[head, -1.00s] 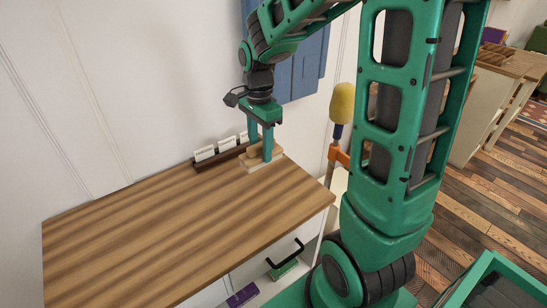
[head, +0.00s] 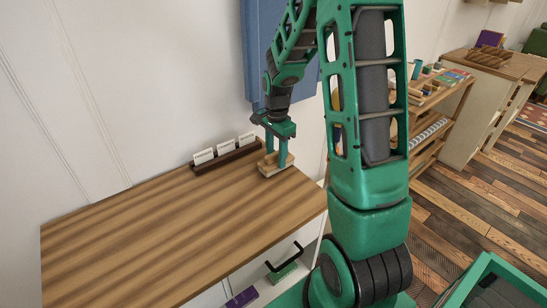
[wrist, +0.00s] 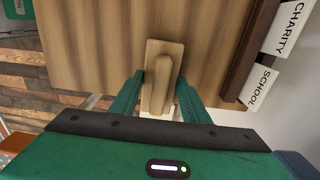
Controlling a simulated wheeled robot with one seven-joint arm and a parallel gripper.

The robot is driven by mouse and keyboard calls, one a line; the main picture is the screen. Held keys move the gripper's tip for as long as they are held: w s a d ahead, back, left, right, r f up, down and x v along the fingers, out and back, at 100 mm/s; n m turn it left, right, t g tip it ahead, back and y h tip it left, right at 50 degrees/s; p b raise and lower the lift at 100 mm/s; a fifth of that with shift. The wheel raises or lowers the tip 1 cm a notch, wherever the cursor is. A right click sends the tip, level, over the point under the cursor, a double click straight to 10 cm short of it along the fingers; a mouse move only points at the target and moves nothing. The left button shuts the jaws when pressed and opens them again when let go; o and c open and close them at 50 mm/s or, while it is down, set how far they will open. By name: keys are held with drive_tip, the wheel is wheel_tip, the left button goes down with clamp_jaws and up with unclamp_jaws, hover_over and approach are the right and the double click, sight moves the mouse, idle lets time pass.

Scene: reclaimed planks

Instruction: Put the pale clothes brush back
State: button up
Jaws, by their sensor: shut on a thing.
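The pale clothes brush (head: 268,168) is at the far right corner of the wooden tabletop (head: 150,235), near the wall. It has a light wood back and a raised grip. My gripper (head: 276,158) points down and is shut on the grip, one finger on each side. In the wrist view the brush (wrist: 164,47) lies lengthwise between the fingers (wrist: 158,95), over the striped wood. Whether its underside touches the tabletop is unclear.
A dark card holder (head: 228,159) with several white cards stands along the wall, left of the brush; two read CHARITY and SCHOOL in the wrist view. A blue panel (head: 256,60) hangs above. A shelf rack (head: 428,120) stands at right. The tabletop's left and front are clear.

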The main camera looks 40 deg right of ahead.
sight(276, 153)
drive_tip(key=shift+f, duration=0.3)
drive_tip(key=o, duration=0.9)
drive_tip(key=shift+o, duration=0.2)
drive_tip(key=shift+r, duration=0.15)
wheel_tip(276, 153, up, 11)
drive_tip(key=shift+f, duration=0.15)
drive_tip(key=s+a+r+n, duration=0.1)
drive_tip(key=s+n, duration=0.4)
drive_tip(key=s, duration=0.9)
drive_tip(key=s+a+r+n, duration=0.1)
drive_tip(key=s+n, duration=0.5)
drive_tip(key=s, duration=0.8)
drive_tip(key=shift+s+a+r, duration=0.3)
drive_tip(key=shift+a+r, duration=0.1)
drive_tip(key=shift+r, duration=0.05)
